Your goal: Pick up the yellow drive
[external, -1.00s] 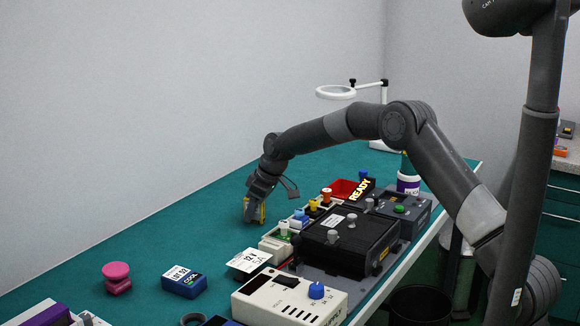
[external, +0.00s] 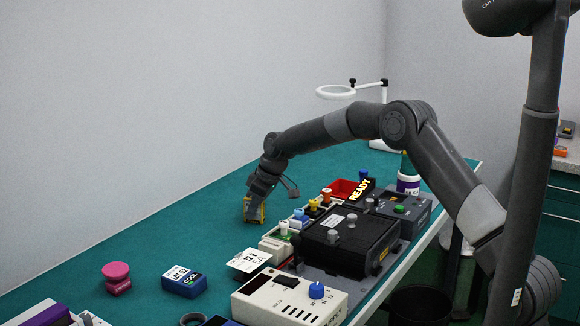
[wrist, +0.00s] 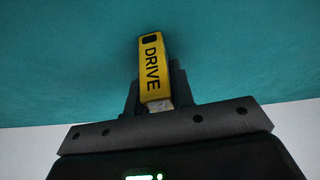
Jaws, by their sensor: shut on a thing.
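The yellow drive (wrist: 153,68) carries the word DRIVE in dark letters and shows between my fingers in the wrist view. In the external view the drive (external: 261,213) is a small yellow patch at my gripper's tip. My gripper (external: 254,212) points down at the teal bench top and is shut on the drive. In the wrist view my gripper (wrist: 156,92) has a finger on each side of the drive's metal end. I cannot tell whether the drive touches the bench.
A black test unit (external: 348,246) with several coloured knobs beside it stands to the right. A white box with a blue knob (external: 290,300) is at the front. A blue box (external: 184,282) and a pink knob-shaped thing (external: 117,277) lie left.

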